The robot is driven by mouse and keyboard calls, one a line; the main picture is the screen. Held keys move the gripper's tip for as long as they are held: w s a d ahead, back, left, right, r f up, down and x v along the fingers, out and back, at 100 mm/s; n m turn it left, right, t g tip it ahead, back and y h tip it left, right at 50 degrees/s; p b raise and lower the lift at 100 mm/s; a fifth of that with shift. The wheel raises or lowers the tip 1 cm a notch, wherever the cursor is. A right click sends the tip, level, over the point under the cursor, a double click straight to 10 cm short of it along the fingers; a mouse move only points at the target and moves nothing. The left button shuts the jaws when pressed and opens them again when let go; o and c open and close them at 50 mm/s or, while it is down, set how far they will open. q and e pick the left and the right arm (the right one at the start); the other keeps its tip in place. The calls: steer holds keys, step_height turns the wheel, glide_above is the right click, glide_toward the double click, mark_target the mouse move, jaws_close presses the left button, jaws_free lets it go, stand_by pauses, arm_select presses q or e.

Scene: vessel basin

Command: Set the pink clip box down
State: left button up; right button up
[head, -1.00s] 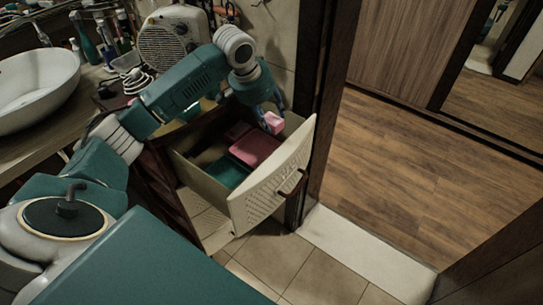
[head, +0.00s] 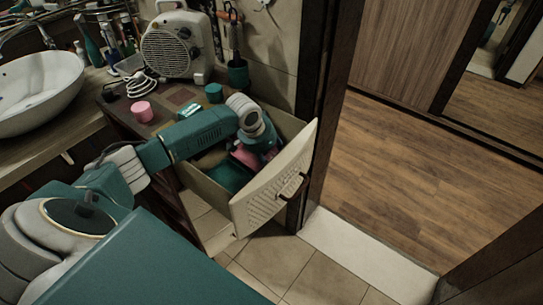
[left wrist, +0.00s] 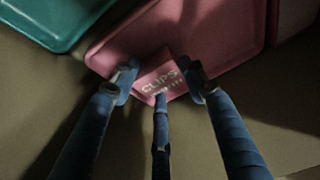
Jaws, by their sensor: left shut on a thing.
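The pink clip box (left wrist: 168,72), with white lettering "CLIPS", sits between the blue fingers of my left gripper (left wrist: 160,84) in the left wrist view. The fingers are shut on it. Behind it is a larger pink tray (left wrist: 215,35); whether the box touches the tray or the drawer floor I cannot tell. In the head view the left arm reaches down into the open drawer (head: 272,190), and the arm hides the clip box and fingers. Part of the pink tray (head: 243,156) shows beside the arm. My right gripper is not in view.
A teal tray (head: 229,177) lies beside the pink one in the drawer. On the cabinet top stand a pink round container (head: 142,111), a teal container (head: 213,92) and a white heater (head: 175,43). A door frame is close right of the drawer.

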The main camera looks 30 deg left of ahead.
arm_select(q)
steer(key=shift+f, duration=0.1)
steer(key=o, duration=1.1)
steer(key=v, duration=1.2)
steer(key=shift+r, duration=0.2)
steer(key=shift+r, duration=0.1)
